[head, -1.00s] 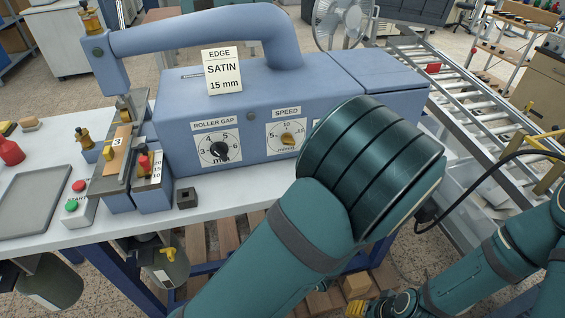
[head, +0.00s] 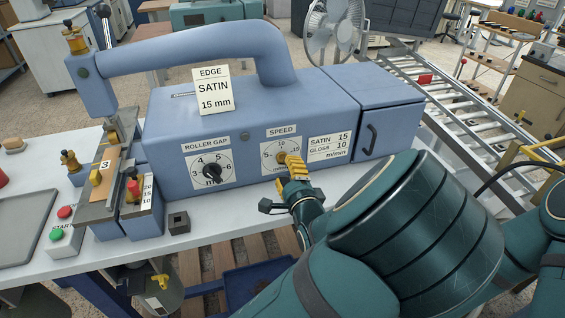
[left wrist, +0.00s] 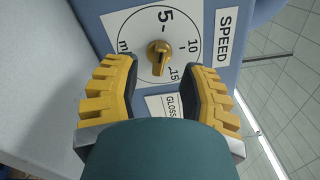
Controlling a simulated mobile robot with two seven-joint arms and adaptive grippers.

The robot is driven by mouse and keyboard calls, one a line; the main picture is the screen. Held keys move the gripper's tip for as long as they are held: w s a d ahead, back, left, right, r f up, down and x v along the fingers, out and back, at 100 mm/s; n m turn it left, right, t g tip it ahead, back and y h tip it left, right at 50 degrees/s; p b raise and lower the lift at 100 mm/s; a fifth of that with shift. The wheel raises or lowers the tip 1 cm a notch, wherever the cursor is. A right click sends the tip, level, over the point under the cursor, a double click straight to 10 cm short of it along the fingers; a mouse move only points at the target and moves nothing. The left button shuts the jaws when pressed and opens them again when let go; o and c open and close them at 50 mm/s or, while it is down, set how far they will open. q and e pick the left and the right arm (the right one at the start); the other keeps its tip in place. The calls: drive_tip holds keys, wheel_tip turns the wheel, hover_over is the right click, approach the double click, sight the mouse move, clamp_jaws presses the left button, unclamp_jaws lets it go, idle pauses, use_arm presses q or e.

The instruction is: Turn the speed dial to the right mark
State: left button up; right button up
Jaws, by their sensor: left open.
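The brass speed dial knob (left wrist: 158,58) sits on a white round scale marked 5, 10 and 15 under the word SPEED. In the left wrist view its narrow grip lies nearly upright in the picture; I cannot tell which end points. In the head view my gripper partly covers the speed scale (head: 268,148). My left gripper (left wrist: 159,64) is open, its yellow ridged fingers on either side of the knob with visible gaps. The left gripper (head: 290,168) is in front of the dial in the head view. My right gripper is not in view.
The blue machine (head: 240,120) has a black roller gap dial (head: 211,173) to the left. A plate (head: 330,146) reads SATIN 15, GLOSS 10 m/min. A card (head: 213,90) reads EDGE SATIN 15 mm. A small dark block (head: 179,222) lies on the white table (head: 225,222).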

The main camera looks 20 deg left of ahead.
sight(283, 163)
use_arm(q)
drive_tip(key=shift+x, duration=2.2)
drive_tip(key=shift+s, duration=0.1)
clamp_jaws()
